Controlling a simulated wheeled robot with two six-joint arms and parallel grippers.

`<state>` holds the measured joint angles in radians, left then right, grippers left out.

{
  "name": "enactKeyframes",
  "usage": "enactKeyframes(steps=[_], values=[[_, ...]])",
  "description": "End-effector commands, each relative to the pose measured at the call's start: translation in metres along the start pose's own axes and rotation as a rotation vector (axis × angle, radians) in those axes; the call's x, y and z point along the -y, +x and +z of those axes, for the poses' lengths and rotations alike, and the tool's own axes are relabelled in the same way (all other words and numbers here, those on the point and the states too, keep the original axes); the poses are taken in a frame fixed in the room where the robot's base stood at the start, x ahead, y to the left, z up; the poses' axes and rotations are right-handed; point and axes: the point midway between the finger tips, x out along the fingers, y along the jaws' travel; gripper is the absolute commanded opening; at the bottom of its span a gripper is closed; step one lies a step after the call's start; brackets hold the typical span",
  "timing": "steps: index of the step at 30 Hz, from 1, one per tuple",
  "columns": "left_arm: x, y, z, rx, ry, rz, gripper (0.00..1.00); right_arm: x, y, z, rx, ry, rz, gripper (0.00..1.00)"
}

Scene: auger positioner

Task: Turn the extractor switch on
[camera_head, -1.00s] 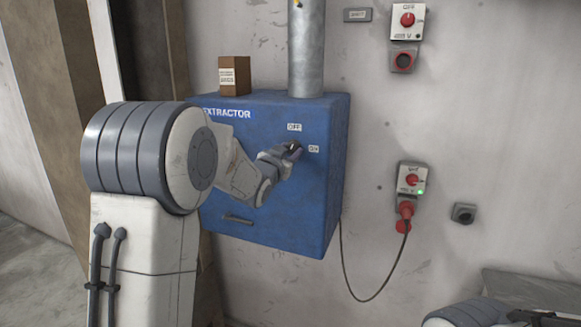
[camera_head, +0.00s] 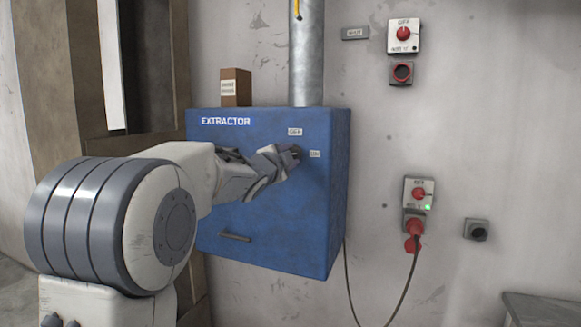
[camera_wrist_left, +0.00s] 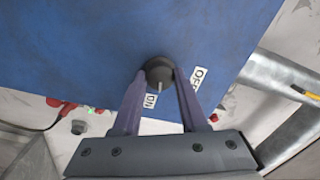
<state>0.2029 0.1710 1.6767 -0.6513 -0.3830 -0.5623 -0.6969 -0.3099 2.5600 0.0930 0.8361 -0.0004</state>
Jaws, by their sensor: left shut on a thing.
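The blue extractor box (camera_head: 265,205) hangs on the wall with a round dark switch knob on its front. My left gripper (camera_head: 291,152) is at the knob and hides most of it in the head view. In the left wrist view, the fingers of my left gripper (camera_wrist_left: 160,76) are shut on either side of the knob (camera_wrist_left: 158,66). The knob's pale pointer line points nearly at the ON label (camera_wrist_left: 150,101), slightly toward the OFF label (camera_wrist_left: 199,77). In the head view, the OFF label (camera_head: 295,132) is above the gripper and the ON label (camera_head: 315,154) to its right. My right gripper is out of view.
A metal duct (camera_head: 306,55) rises from the box top, beside a small brown box (camera_head: 236,88). Wall switch boxes (camera_head: 404,36) and a red plug (camera_head: 414,228) with a hanging cable are at the right. Bare wall lies between them and the extractor.

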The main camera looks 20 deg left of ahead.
Motion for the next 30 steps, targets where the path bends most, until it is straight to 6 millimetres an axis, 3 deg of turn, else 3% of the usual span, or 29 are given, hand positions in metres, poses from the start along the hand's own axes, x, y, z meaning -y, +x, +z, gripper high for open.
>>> enactKeyframes(steps=[12, 30], values=[[0.000, 0.000, 0.000, -0.009, 0.209, -0.002, 0.00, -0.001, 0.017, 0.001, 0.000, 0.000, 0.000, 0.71], [0.001, 0.000, -0.001, -0.012, 0.247, -0.002, 0.00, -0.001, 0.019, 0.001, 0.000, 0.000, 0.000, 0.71]])
